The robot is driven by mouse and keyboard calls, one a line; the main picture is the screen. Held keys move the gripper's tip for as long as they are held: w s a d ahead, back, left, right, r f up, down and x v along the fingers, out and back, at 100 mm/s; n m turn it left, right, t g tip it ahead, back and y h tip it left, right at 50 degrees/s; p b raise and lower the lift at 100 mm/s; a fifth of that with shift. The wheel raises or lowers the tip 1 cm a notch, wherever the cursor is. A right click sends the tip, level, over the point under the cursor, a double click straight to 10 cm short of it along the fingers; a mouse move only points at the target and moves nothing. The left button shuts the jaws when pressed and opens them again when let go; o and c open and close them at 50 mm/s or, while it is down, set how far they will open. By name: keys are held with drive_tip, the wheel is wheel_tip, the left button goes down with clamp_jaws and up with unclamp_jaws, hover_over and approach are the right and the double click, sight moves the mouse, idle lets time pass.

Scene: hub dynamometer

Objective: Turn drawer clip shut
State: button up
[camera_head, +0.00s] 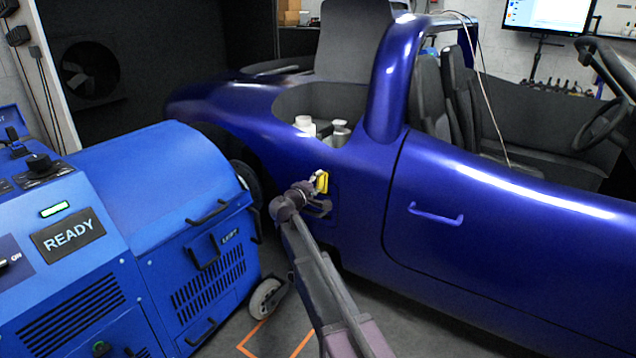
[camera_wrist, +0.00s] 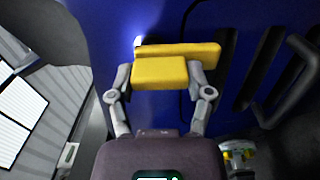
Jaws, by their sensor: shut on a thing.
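The yellow clip (camera_head: 322,181) is on the side of the dark blue car, just behind its door. In the wrist view the clip (camera_wrist: 160,72) is a yellow block with a longer yellow bar behind it, lying nearly level across the picture. My gripper (camera_head: 313,186) is at the clip. In the wrist view my gripper (camera_wrist: 160,78) has one finger at each end of the front block and is shut on it. A dark handle (camera_head: 320,208) sits just below the clip in the head view. The clip's mount is hidden.
The blue car (camera_head: 500,235) fills the right side. A blue machine (camera_head: 150,200) with a READY display stands at left, with a caster wheel (camera_head: 266,298) near my arm. Dark slots and a bar handle (camera_wrist: 292,85) lie right of the clip in the wrist view.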

drive_tip(key=shift+w+n, duration=0.15)
drive_tip(key=shift+n, duration=0.25)
drive_tip(key=o, duration=1.1)
drive_tip(key=shift+o, duration=0.2)
drive_tip(key=shift+s, duration=0.2)
drive_tip(key=v, duration=1.1)
drive_tip(key=shift+s+a, duration=0.25)
drive_tip(key=shift+s, duration=0.05)
